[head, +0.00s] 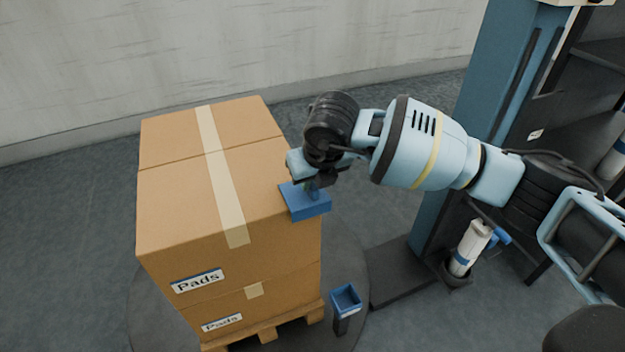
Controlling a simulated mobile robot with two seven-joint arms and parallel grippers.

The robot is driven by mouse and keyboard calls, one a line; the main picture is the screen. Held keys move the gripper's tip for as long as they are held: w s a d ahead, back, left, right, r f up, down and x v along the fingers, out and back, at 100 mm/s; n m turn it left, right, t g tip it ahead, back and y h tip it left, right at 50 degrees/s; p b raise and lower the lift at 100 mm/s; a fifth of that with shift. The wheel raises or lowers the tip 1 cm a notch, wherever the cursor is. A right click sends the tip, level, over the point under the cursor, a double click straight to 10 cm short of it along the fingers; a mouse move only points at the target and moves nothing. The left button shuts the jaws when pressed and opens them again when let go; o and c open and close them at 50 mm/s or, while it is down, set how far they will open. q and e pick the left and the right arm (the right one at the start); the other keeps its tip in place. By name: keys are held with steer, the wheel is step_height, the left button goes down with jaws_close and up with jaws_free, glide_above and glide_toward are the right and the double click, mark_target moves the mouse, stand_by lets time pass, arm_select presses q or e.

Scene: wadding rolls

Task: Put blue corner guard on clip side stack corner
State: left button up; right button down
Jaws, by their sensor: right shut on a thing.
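The blue corner guard (309,209) is at the right front top corner of the stack of cardboard boxes (178,205), and it hides that corner. I cannot tell whether it rests on the cardboard or hovers just above it. My right gripper (311,187) is shut on the guard from above, its fingers partly hidden by the wrist. The stack stands on a wooden pallet (268,334), with tape over its top and "Pads" labels on its front. My left gripper is not in view.
A small blue open bin (346,299) on a dark post stands right of the pallet. A blue column (485,110) with dark shelves stands at the right. A white roll (470,246) stands in a dark holder near its foot. The floor left of the stack is clear.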

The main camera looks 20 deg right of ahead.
steer(key=shift+f, duration=0.1)
steer(key=c, duration=1.4)
jaws_free()
steer(key=shift+c, duration=0.2)
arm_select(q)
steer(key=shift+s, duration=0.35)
arm_select(e)
steer(key=shift+o, duration=0.3)
